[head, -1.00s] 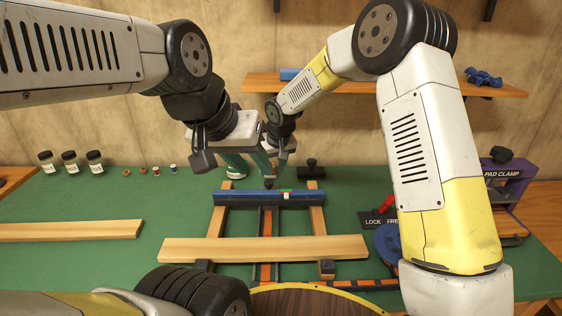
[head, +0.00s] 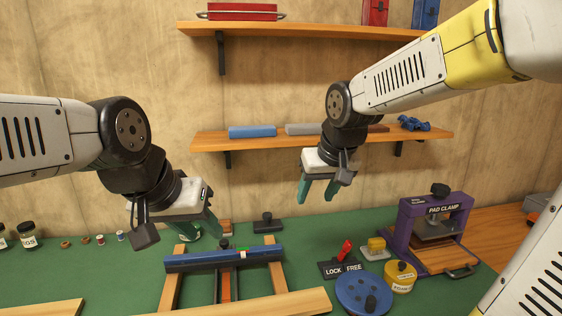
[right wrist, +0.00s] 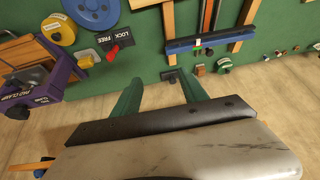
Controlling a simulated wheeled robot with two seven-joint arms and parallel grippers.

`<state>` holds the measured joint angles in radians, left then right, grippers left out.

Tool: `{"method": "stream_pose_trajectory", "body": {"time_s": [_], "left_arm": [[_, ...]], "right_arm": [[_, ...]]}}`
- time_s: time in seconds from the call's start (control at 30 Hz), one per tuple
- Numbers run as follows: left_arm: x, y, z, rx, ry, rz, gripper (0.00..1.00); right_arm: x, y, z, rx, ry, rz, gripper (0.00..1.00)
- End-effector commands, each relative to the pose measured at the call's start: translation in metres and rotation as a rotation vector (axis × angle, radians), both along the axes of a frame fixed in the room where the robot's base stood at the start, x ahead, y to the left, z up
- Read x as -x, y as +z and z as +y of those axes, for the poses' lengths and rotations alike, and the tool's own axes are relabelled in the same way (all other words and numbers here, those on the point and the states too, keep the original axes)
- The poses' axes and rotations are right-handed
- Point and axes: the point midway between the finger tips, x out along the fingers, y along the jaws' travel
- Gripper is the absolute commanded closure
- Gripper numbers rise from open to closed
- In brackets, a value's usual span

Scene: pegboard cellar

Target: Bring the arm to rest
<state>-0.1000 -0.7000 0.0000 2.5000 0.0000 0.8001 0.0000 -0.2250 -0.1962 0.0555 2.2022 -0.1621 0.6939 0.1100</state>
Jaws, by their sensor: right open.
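My right gripper (head: 317,192) is open and empty, raised above the back of the green bench, below the lower wall shelf. Its two green fingers point down and stand well apart. In the right wrist view they also show spread (right wrist: 160,92) with nothing between them. My left gripper (head: 202,224) hangs lower, over the back left of the bench, behind the blue bar (head: 206,262) of a wooden frame. One green finger shows clearly; the rest is partly hidden, so I cannot tell how far it is open.
A purple pad clamp (head: 412,232), a lock/free lever panel (head: 342,268), a blue disc (head: 363,292) and a yellow round piece (head: 400,277) stand at right. Small jars (head: 28,235) stand at left.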

Motion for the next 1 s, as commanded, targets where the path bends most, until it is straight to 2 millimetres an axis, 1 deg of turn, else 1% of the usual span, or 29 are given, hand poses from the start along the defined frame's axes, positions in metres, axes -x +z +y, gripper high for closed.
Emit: {"method": "stream_pose_trajectory", "body": {"time_s": [0.03,0.2,0.3,0.43,0.5,0.63,1.0], "left_arm": [[0.0,0.0,0.0,0.0,0.0,0.0,0.64],[0.0,0.0,0.0,0.0,0.0,0.0,0.64],[0.0,0.0,0.0,0.0,0.0,0.0,0.64],[0.0,0.0,0.0,0.0,0.0,0.0,0.64],[0.0,0.0,0.0,0.0,0.0,0.0,0.64],[0.0,0.0,0.0,0.0,0.0,0.0,0.64],[0.0,0.0,0.0,0.0,0.0,0.0,0.64]], "right_arm": [[0.017,0.006,-0.013,-0.012,-0.025,-0.009,0.49],[0.07,0.012,-0.041,-0.054,-0.084,-0.026,0.49],[0.098,0.01,-0.052,-0.08,-0.113,-0.035,0.49],[0.124,0.007,-0.059,-0.106,-0.139,-0.044,0.49],[0.133,0.004,-0.061,-0.117,-0.146,-0.045,0.49],[0.141,0.002,-0.063,-0.124,-0.152,-0.048,0.49],[0.141,0.002,-0.063,-0.125,-0.153,-0.048,0.49]]}}
